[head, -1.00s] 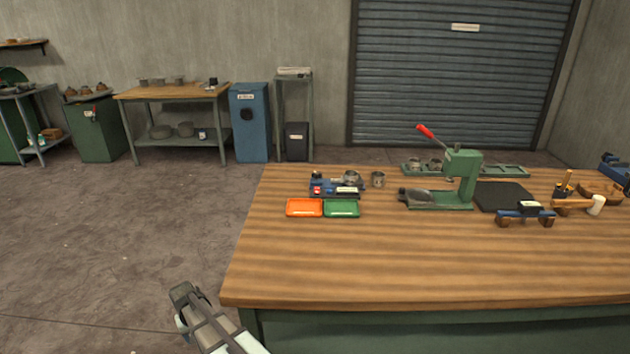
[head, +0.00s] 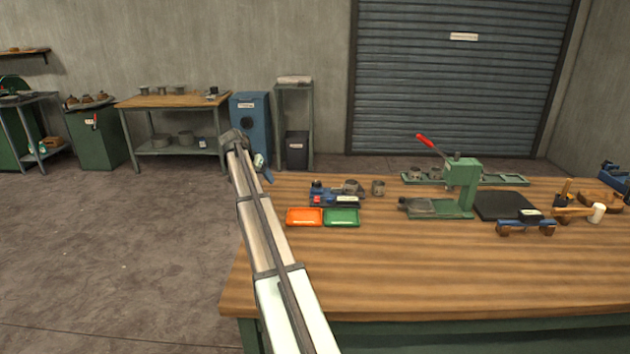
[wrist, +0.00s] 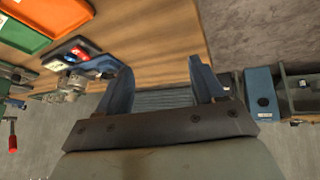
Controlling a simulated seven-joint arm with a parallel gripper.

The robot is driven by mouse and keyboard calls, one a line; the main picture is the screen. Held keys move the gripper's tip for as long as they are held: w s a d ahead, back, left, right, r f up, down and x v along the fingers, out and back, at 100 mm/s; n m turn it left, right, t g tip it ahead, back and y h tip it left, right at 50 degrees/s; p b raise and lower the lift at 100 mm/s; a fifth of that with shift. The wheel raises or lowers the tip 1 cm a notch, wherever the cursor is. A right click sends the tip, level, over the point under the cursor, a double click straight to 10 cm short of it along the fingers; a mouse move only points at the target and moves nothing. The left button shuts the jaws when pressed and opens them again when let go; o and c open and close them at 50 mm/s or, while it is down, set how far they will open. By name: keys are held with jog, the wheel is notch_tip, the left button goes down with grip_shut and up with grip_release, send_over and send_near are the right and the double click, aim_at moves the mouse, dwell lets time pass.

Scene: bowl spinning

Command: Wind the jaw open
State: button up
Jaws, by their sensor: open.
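My gripper (head: 263,166) is raised at the left end of the workbench (head: 420,275), left of the things on it. In the wrist view its two blue fingers (wrist: 168,85) are wide apart with nothing between them. A small blue device with red and white parts (head: 335,198) stands behind two trays; it also shows in the wrist view (wrist: 78,58), apart from the fingers. Another blue tool (head: 613,176), partly cut off, sits at the far right of the bench. I cannot tell which of them bears the jaw.
An orange tray (head: 304,217) and a green tray (head: 342,217) lie at the bench's left. A green press (head: 462,185) with a red lever stands behind centre, beside a black pad (head: 502,205). The front of the bench is clear.

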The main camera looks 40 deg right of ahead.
jog(key=s+d+r+m+g+y, duration=0.1)
jog(key=s+d+r+m, duration=0.25)
jog(key=d, duration=0.35)
jog(key=s+d+r+m+y, duration=0.1)
jog(key=s+d+r+m, duration=0.1)
jog(key=s+d+r, duration=0.35)
send_near(316, 182)
jog(key=x, duration=0.8)
jog(key=shift+s+f, duration=0.1)
jog(key=shift+f, duration=0.05)
jog(key=c, duration=1.1)
jog(key=shift+o, duration=0.2)
